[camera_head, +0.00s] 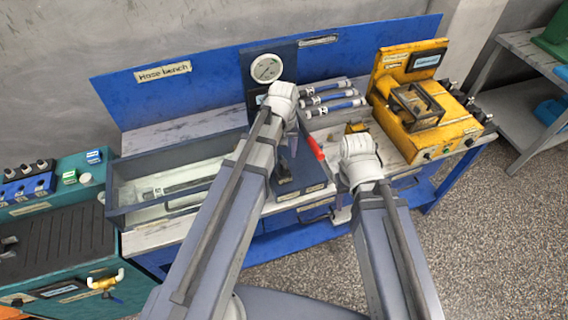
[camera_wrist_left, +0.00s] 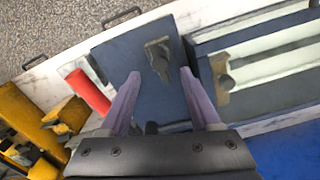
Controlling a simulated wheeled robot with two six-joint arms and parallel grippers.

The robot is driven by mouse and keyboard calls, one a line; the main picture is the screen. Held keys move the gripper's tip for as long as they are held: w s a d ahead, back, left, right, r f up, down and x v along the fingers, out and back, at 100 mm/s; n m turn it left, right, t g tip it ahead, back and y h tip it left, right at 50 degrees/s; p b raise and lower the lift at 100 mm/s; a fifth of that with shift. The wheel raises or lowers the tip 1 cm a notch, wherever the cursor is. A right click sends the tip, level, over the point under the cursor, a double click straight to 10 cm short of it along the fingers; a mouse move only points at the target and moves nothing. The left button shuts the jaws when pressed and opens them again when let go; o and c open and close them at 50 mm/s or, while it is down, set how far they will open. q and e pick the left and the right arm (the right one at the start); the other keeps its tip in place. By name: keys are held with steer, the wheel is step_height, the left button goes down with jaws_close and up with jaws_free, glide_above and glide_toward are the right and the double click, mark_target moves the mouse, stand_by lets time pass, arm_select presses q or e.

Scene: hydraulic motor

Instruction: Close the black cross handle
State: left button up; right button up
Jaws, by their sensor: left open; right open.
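A dark handle on a small tan plate (camera_wrist_left: 156,48), which looks like the black cross handle, sits on a blue-grey block in the left wrist view. It also shows as a dark part (camera_head: 284,180) below the gauge in the head view; its cross shape is not clear. My left gripper (camera_wrist_left: 160,75) is open, its purple fingers pointing toward the handle, with one fingertip to either side of its lower part. I cannot tell whether they touch it. In the head view my left gripper (camera_head: 291,142) partly covers this area. My right gripper (camera_head: 344,186) is open near the bench front.
A red lever (camera_head: 316,148) stands beside the block, close to my left gripper. A round gauge (camera_head: 267,68) is behind. Several hoses (camera_head: 330,96) lie at the back, a yellow machine (camera_head: 415,110) stands right, and a long tray (camera_head: 118,216) sits left.

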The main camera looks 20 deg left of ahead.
mark_target(284, 161)
arm_select(q)
step_height(284, 161, down, 5)
steer(key=b, duration=0.4)
steer(key=shift+c, duration=0.4)
jaws_close()
